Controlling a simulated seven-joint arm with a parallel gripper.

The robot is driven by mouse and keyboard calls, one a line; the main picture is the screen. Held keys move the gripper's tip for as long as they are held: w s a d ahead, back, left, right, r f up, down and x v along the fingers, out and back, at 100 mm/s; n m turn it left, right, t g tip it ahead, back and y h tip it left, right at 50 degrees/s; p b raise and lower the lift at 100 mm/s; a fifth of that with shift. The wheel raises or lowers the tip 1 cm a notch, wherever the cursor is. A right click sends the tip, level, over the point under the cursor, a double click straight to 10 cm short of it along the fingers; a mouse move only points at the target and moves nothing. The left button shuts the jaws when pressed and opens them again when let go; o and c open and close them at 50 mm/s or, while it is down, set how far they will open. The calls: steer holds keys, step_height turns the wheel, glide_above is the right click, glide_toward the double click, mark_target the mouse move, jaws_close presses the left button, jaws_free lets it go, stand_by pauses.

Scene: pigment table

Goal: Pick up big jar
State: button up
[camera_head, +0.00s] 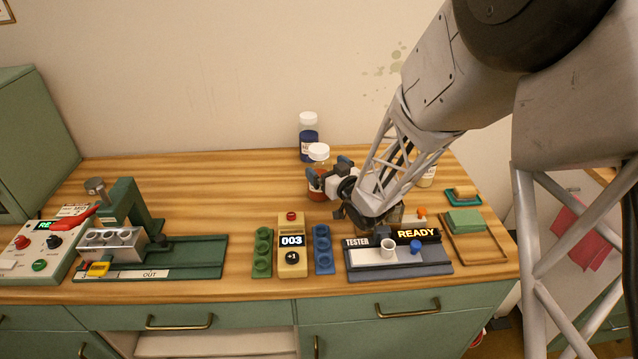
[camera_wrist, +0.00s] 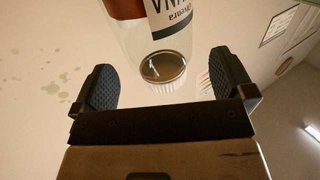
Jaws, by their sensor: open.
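A clear jar with a white lid and red-brown contents (camera_head: 319,153) stands toward the back of the wooden table. My gripper (camera_head: 331,172) is open beside its right side, with the dark fingers pointing at it and partly covering its body. In the wrist view the jar (camera_wrist: 178,22) shows upside down, with its label partly cut off and its ribbed lid (camera_wrist: 163,86) between the two spread fingers (camera_wrist: 162,85). There is a gap on each side. I cannot tell how deep the jar sits between the fingers.
A white-lidded jar with blue contents (camera_head: 308,146) stands close behind. Another jar (camera_head: 427,177) is partly hidden by my arm. A tester (camera_head: 399,262), a yellow counter (camera_head: 291,259) and a green press (camera_head: 128,215) line the front. The table left of the jar is clear.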

mark_target(324, 155)
steer(key=shift+x, duration=2.2)
steer(key=c, duration=1.5)
steer(key=shift+r, duration=0.2)
steer(key=shift+r, duration=1.4)
steer(key=shift+s+d+r, duration=0.1)
steer(key=shift+s+r, duration=0.1)
steer(key=shift+r, duration=0.05)
steer(key=s, duration=0.5)
steer(key=s+d, duration=0.1)
steer(key=s, duration=0.4)
steer(key=s+d+r, duration=0.1)
steer(key=s, duration=0.4)
steer(key=shift+s+d+r, duration=0.1)
steer(key=shift+d+r, duration=0.05)
steer(key=shift+d, duration=0.05)
